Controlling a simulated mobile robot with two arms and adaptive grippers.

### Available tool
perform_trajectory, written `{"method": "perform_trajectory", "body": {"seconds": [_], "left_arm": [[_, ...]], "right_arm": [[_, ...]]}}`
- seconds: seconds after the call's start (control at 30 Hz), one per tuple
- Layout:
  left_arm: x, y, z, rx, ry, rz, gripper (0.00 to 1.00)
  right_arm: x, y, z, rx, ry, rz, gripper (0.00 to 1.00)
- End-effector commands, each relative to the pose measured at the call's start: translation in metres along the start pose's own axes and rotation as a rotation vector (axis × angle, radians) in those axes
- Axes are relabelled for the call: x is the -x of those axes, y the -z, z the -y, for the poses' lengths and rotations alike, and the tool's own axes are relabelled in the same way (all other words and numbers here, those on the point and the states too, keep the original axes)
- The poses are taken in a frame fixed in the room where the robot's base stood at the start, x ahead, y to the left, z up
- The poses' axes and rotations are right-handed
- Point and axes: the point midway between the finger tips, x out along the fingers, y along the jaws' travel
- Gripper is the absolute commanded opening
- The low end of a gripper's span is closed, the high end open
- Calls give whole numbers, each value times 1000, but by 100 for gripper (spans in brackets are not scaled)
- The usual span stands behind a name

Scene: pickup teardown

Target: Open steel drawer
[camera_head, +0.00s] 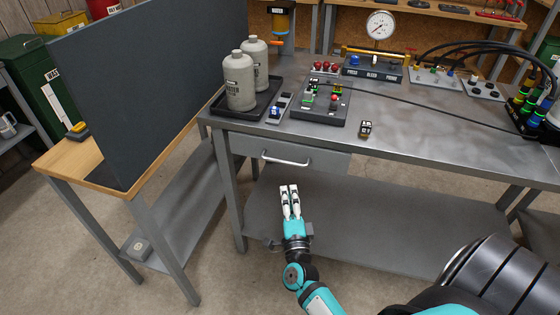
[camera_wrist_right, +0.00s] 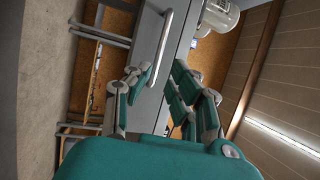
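The steel drawer (camera_head: 325,161) sits under the left part of the steel workbench top, its front looking flush with the bench. Its pale bar handle (camera_head: 285,159) runs across the front; in the wrist view the handle (camera_wrist_right: 164,48) appears as an upright bar beyond the fingers. My right gripper (camera_head: 290,188) is in front of and below the handle in the head view, apart from it. In the wrist view the right gripper (camera_wrist_right: 161,72) has its fingers spread with nothing between them. My left gripper is not in view.
The steel workbench (camera_head: 420,145) carries grey bottles (camera_head: 239,82) in a black tray (camera_head: 262,106), a control box (camera_head: 320,108) and a small part (camera_head: 366,129). A lower shelf (camera_head: 380,213) lies beneath. A wooden-topped table (camera_head: 70,165) with a dark panel (camera_head: 145,80) stands left.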

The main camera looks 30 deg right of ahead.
Motion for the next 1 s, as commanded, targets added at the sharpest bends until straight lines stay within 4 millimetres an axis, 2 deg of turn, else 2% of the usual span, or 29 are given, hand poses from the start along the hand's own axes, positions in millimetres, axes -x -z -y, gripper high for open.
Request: {"method": "perform_trajectory", "body": {"seconds": [0.03, 0.3, 0.5, 0.7, 1.0], "left_arm": [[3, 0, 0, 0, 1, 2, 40], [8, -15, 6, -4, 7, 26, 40], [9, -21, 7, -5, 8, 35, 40], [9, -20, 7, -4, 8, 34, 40], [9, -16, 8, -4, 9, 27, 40]], "right_arm": [[-13, 0, 2, 0, 2, -1, 21], [-72, 0, 1, 2, 2, 0, 21], [-105, 0, 0, 2, 0, 1, 21], [-120, 0, 0, 2, -1, 2, 21], [-121, 0, -1, 2, -2, 2, 21]]}}
